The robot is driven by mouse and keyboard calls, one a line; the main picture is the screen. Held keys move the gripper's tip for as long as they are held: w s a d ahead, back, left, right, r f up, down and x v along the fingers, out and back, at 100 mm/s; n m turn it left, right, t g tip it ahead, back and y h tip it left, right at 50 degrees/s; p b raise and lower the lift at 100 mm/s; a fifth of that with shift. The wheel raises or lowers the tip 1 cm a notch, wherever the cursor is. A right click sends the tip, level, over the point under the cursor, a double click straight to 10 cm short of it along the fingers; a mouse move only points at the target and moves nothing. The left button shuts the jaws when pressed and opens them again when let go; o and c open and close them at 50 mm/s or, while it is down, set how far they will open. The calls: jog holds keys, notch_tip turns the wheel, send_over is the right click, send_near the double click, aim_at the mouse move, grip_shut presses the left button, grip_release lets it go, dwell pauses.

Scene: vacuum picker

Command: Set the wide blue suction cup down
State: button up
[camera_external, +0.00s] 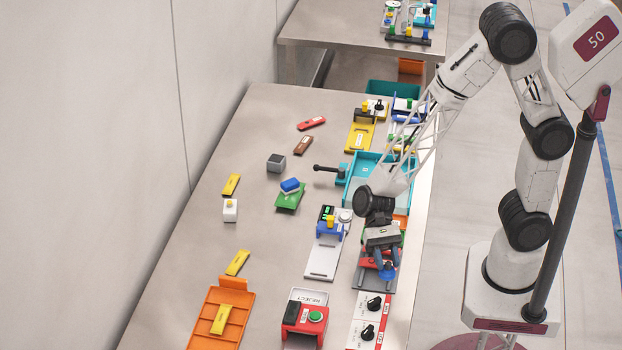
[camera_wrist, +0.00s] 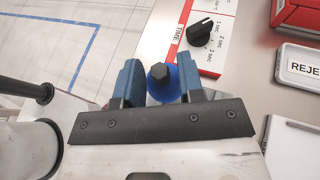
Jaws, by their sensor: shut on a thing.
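The wide blue suction cup (camera_wrist: 157,92) is between the two blue fingers of my gripper (camera_wrist: 161,80) in the wrist view, with its dark hexagonal top facing the camera. My gripper is shut on it. In the external view the blue cup (camera_external: 388,271) shows just below my gripper (camera_external: 386,255), over a dark grey station plate (camera_external: 368,282) with red parts near the table's right edge. I cannot tell whether the cup touches the plate.
A white panel with black knobs (camera_external: 371,306) lies just in front of the plate. A light grey station with a blue block (camera_external: 323,258) stands to its left, and a red button box (camera_external: 305,319) in front. An orange tray (camera_external: 203,318) is front left.

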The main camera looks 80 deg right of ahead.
jog(key=w+a, duration=0.2)
jog(key=w, duration=0.1)
jog(key=w+a, duration=0.3)
jog(key=w, duration=0.1)
jog(key=w+a+f, duration=0.1)
jog(key=w+a, duration=0.1)
jog(key=w, duration=0.1)
jog(key=shift+w+a+f, duration=0.1)
jog(key=shift+w+a, duration=0.05)
jog(key=shift+w, duration=0.25)
jog(key=shift+f, duration=1.75)
jog(key=o, duration=0.9)
jog(key=shift+v, duration=6.05)
jog(key=shift+s+r, duration=0.1)
jog(key=shift+r, duration=0.05)
